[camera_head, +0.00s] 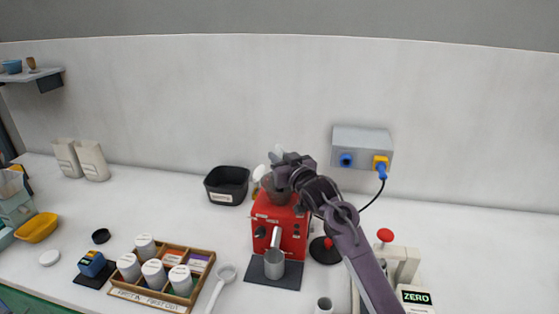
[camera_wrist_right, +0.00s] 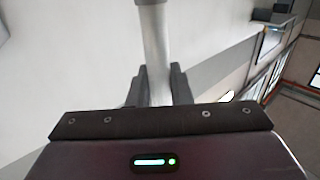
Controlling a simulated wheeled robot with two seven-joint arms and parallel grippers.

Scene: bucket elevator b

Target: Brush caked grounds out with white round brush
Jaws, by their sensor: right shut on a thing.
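My right gripper (camera_head: 277,168) is above the red machine (camera_head: 280,226), at its dark round top opening (camera_head: 276,190). In the right wrist view the gripper (camera_wrist_right: 159,88) is shut on a pale round handle (camera_wrist_right: 155,45), which I take to be the white round brush. The handle stands between the two dark fingers. A whitish piece (camera_head: 260,173) shows just left of the gripper; I cannot tell whether it is part of the brush. The brush head and any caked grounds are hidden. My left gripper is not in view.
A metal cup (camera_head: 274,264) stands on a dark mat before the machine. A black bin (camera_head: 227,185) stands behind left, and a wooden tray (camera_head: 155,299) of jars front left. A wall box (camera_head: 362,148) with a cable and a scale (camera_head: 416,298) are at the right.

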